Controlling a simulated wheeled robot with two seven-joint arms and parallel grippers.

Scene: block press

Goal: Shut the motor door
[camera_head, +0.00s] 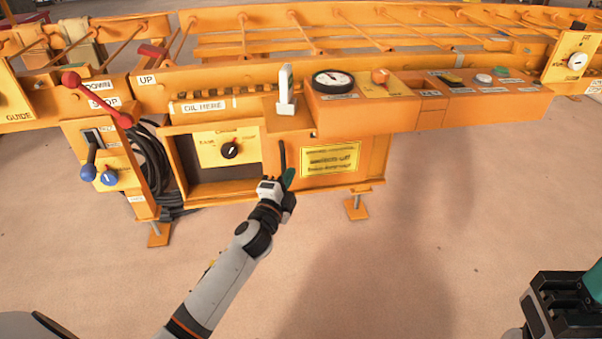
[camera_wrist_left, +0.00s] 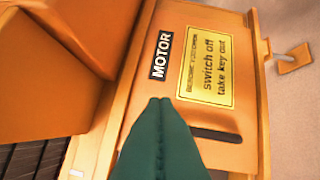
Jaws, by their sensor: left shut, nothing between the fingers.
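The motor door (camera_head: 372,163) is an orange panel to the right of the open compartment (camera_head: 187,160), in the head view. It carries a yellow warning label, a MOTOR label in the left wrist view (camera_wrist_left: 163,55), and a dark upright handle strip (camera_head: 283,157) near its left edge. The compartment stands uncovered and shows a yellow plate with a black knob (camera_head: 231,150). My left gripper (camera_head: 288,179), with green fingers, is shut and empty in front of the door's left part, close to the strip. Whether it touches the door cannot be told. My right gripper (camera_head: 562,305) is partly cut off at the lower right.
A control box with a gauge (camera_head: 333,81) and buttons juts out above the door. Red (camera_head: 97,98) and blue-knobbed levers (camera_head: 89,172) and coiled black hose (camera_head: 150,165) are to the left. The floor in front is clear.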

